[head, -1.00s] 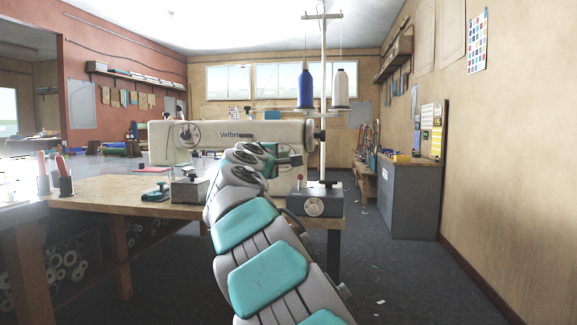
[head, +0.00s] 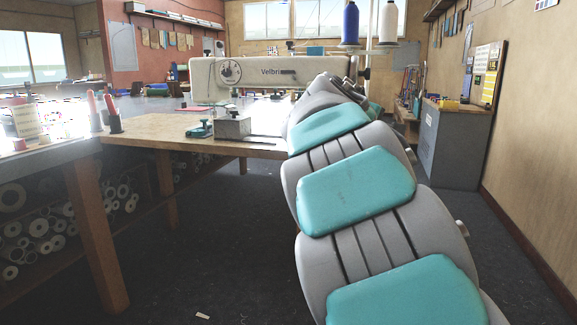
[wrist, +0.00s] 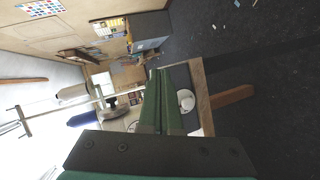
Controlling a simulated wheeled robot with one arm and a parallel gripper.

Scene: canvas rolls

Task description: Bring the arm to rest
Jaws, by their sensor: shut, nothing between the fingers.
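My gripper (wrist: 160,73) shows in the wrist view as two long green fingers lying together, shut and empty. Beyond the fingers is the end of the sewing table (wrist: 203,92) with a round white dial (wrist: 187,101) beside them. In the head view my teal and grey arm reaches forward from the lower right toward the sewing machine (head: 270,70). The arm's far end bends behind its own links there, so the gripper is hidden in that view. I cannot tell how far the fingers are from the table.
The sewing table (head: 165,128) stands ahead, with a grey metal block (head: 232,127) on it. Blue (head: 350,24) and white (head: 388,22) thread cones rise behind my arm. A grey cabinet (head: 455,148) stands at the right wall. Canvas rolls (head: 40,228) lie under the left table. Dark floor is open between.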

